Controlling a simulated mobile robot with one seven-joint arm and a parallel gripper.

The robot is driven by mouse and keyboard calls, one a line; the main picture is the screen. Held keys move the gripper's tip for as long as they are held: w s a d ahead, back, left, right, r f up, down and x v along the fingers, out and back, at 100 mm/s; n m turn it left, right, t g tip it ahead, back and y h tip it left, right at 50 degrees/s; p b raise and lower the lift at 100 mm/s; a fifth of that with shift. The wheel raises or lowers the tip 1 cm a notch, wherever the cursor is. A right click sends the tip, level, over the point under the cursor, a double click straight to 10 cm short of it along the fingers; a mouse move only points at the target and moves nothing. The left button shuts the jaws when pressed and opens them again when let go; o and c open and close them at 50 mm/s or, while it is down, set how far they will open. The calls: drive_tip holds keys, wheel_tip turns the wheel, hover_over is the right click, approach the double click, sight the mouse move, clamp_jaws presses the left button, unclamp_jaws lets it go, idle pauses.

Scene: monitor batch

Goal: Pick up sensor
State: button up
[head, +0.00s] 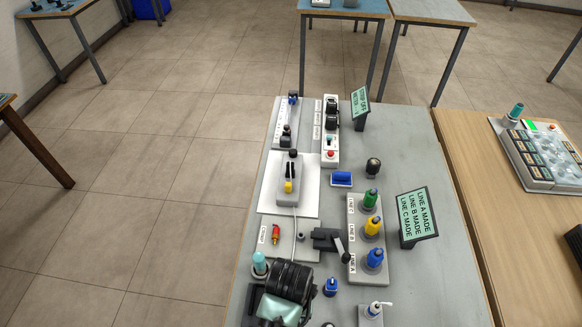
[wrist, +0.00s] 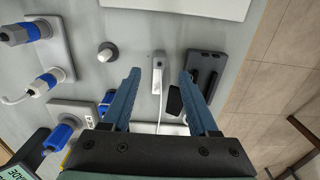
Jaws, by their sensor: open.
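No label marks a sensor, so I cannot tell for certain which thing it is. In the wrist view a small pale grey piece (wrist: 157,75) stands on the grey bench, with a thin white cable running from it. My gripper (wrist: 158,82) is open and empty, its blue fingers either side of that piece in the picture; I cannot tell whether they are at its height. In the head view my dark wrist (head: 288,281) covers this spot and hides the fingertips.
A dark grey box (wrist: 205,68) lies close to the right finger, a round knob (wrist: 108,52) to the left. In the head view, a plate with green, yellow and blue plugs (head: 374,228), a black clamp (head: 327,238) and a sign (head: 417,216) stand on the bench. Floor is open at left.

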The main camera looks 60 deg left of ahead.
wheel_tip(320, 180, down, 5)
drive_tip(key=shift+f, duration=0.15)
clamp_jaws()
idle(0.4)
